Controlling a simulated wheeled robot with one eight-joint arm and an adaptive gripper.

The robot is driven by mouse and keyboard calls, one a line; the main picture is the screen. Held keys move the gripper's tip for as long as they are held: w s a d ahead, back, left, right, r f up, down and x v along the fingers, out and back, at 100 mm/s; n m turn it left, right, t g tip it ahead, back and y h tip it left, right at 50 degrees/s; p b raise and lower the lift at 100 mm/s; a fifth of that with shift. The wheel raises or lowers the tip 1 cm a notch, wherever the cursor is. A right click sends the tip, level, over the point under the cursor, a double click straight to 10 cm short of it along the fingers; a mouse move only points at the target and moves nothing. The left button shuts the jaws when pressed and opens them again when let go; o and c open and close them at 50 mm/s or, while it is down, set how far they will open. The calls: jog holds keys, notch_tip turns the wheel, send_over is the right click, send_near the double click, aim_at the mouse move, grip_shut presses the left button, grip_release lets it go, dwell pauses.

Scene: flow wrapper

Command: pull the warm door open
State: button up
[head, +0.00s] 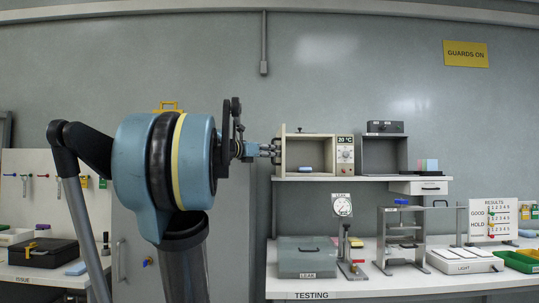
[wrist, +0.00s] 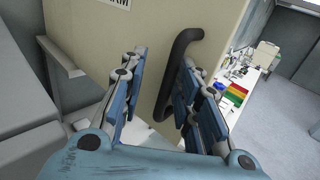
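The warm door is a beige panel (wrist: 165,35) in the wrist view, with a partly cut-off label ending in "RM" and a black curved handle (wrist: 185,45). In the head view the door (head: 283,152) shows nearly edge-on at the left of the warm box (head: 320,137), standing swung out. The box's inside is visible, with a blue item (head: 306,169) on its floor. My gripper (wrist: 163,62) is open, its blue fingers apart in front of the panel. The handle runs between them and partly behind the right finger; contact cannot be told. In the head view my gripper (head: 275,150) is at the door's left.
The box stands on a wall shelf (head: 360,178), beside a 20 °C control panel (head: 345,155) and a dark open box (head: 385,155). Below is the testing bench (head: 330,288) with a leak box (head: 307,257), gauge and light pad.

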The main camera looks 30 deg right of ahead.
jog(key=shift+s+a+r, duration=0.1)
jog(key=shift+s, duration=0.35)
jog(key=s+a, duration=0.1)
jog(key=a, duration=1)
jog(key=shift+a, duration=0.4)
jog(key=shift+s, duration=0.1)
